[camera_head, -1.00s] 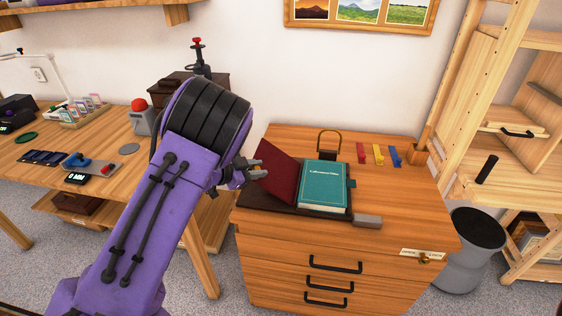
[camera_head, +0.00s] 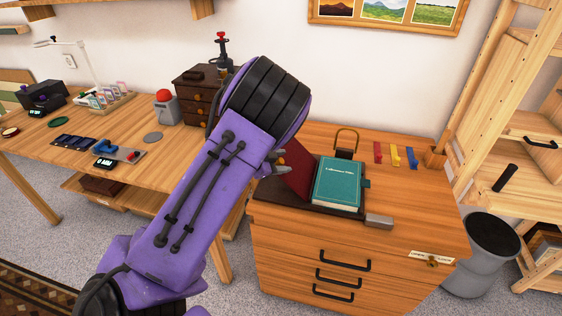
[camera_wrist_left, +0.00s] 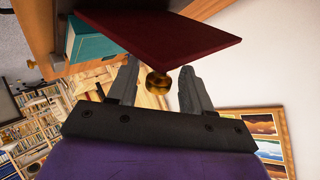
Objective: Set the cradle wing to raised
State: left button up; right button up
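A book cradle with a dark base (camera_head: 268,191) sits on the wooden drawer cabinet. A teal book (camera_head: 338,183) lies on it. The dark red cradle wing (camera_head: 297,172) stands tilted up steeply at the book's left side. In the left wrist view, the wing (camera_wrist_left: 155,38) spans the top, with the teal book (camera_wrist_left: 88,42) behind it. My left gripper (camera_head: 276,163) is at the wing's outer left side. In the wrist view, its fingers (camera_wrist_left: 160,88) are apart, with a brass knob (camera_wrist_left: 158,82) on the wing between them. Whether a finger touches the wing is unclear. My right gripper is out of view.
A brass-coloured loop on a dark block (camera_head: 346,143) and red, yellow and blue pieces (camera_head: 396,156) stand behind the book. A grey block (camera_head: 379,222) lies at the cabinet's front edge. A desk (camera_head: 60,160) with several items is left, shelving (camera_head: 510,140) right.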

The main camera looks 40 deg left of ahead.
pick_arm(q)
jog(key=shift+s, duration=0.1)
jog(key=v, duration=1)
jog(key=shift+s, duration=0.2)
jog(key=shift+r, duration=0.1)
